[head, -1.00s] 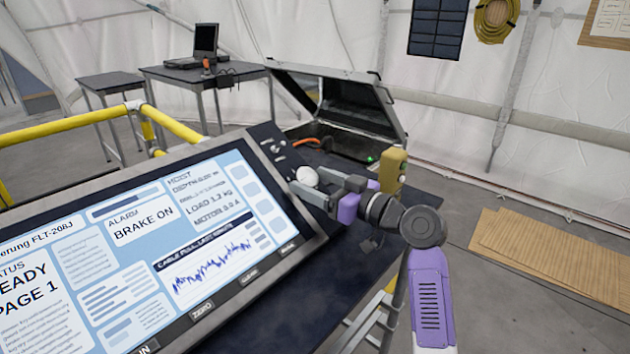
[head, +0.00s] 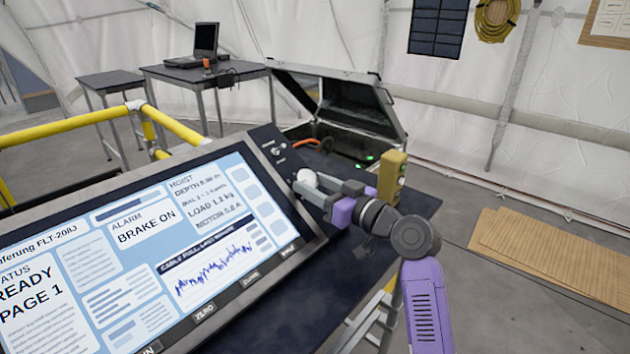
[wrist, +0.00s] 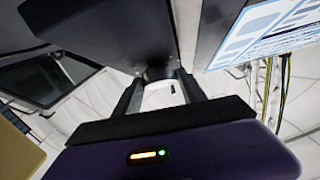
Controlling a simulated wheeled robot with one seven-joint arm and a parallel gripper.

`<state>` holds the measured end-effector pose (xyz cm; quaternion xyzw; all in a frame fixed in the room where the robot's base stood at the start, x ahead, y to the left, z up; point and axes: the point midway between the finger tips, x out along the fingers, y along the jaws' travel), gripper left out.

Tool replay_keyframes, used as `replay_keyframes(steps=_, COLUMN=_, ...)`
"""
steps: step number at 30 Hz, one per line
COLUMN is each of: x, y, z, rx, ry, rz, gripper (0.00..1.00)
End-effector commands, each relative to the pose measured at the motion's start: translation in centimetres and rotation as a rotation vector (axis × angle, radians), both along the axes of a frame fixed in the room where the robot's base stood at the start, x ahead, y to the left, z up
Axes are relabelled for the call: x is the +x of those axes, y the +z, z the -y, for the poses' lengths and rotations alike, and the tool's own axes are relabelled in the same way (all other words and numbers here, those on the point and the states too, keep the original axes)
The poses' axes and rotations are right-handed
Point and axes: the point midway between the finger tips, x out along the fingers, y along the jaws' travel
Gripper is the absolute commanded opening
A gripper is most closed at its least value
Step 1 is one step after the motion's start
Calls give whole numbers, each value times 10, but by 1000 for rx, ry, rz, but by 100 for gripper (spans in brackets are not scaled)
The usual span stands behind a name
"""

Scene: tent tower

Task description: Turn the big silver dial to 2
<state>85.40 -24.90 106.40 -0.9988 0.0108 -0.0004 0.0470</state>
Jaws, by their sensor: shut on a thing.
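The big silver dial (head: 306,177) shows as a pale round knob on the right edge of the tilted console panel in the head view. My gripper (head: 312,187) is shut on it, with its fingers at the dial's sides. The fingers and wrist cover part of the dial. The numbers around it cannot be read, so its setting cannot be told.
The console screen (head: 140,240) fills the lower left, left of my arm. An olive box (head: 392,178) stands close behind my wrist. An open case (head: 340,110) lies beyond. Yellow rails (head: 70,130) run at the left.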

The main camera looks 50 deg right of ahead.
Motion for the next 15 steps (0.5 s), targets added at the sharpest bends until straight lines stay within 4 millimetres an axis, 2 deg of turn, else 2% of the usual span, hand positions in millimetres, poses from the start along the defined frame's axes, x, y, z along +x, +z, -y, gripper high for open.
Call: replay_keyframes(steps=15, x=1, y=8, z=-8, rx=175, ry=-249, rz=-12, gripper=8)
